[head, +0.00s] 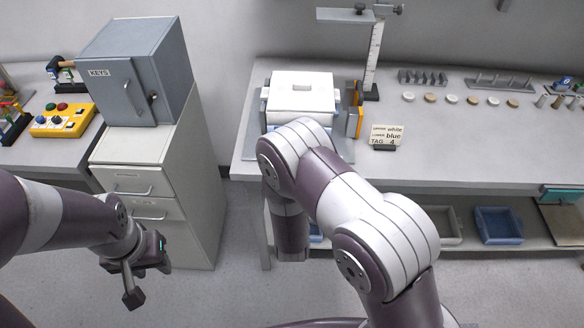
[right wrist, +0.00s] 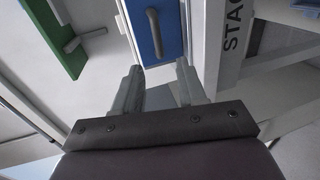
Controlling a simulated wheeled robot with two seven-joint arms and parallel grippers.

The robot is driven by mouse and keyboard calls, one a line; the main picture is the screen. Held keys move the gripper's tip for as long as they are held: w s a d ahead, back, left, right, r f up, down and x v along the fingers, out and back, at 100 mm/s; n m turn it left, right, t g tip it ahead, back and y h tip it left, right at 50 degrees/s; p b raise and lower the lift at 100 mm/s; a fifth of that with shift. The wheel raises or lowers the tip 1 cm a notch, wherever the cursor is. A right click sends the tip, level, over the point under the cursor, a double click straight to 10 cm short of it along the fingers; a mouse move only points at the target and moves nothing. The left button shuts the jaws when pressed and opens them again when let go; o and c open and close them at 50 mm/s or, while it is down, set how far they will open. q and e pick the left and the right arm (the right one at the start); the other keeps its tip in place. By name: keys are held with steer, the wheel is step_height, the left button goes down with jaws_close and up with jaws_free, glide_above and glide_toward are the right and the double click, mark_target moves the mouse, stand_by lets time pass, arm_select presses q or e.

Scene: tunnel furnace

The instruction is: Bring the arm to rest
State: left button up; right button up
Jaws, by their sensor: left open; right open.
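My left gripper (head: 146,274) hangs over the floor at the lower left, in front of the grey drawer cabinet. It is open and empty. My right arm (head: 345,205) reaches up from the bottom and bends over the front edge of the workbench, with its lower link pointing down. The right gripper is hidden in the head view. In the right wrist view my right gripper (right wrist: 160,85) is open with nothing between its fingers. A blue panel with a grey handle (right wrist: 155,32) lies beyond the fingertips; I cannot tell whether they touch it.
A white-topped box (head: 300,92) stands on the workbench (head: 460,172) behind my right arm. A card (head: 385,137) stands beside it. A grey key cabinet (head: 140,70) sits on the drawer cabinet (head: 150,180). The right wrist view shows a green panel (right wrist: 55,35) and a lettered post (right wrist: 228,40).

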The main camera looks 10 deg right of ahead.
steer(key=s+a+f+m+g+y, duration=0.4)
steer(key=s+f+m+g, duration=0.4)
steer(key=s+g, duration=0.15)
steer(key=s+d+r+m+g, duration=0.2)
steer(key=s+d+r+m, duration=0.1)
steer(key=r, duration=0.5)
steer(key=s+d+r+m+g, duration=0.2)
steer(key=s+d+r, duration=0.3)
steer(key=s+r, duration=0.3)
steer(key=shift+r+m, duration=0.5)
steer(key=shift+m, duration=0.4)
steer(key=shift+s+d, duration=0.1)
steer(key=shift+d, duration=0.05)
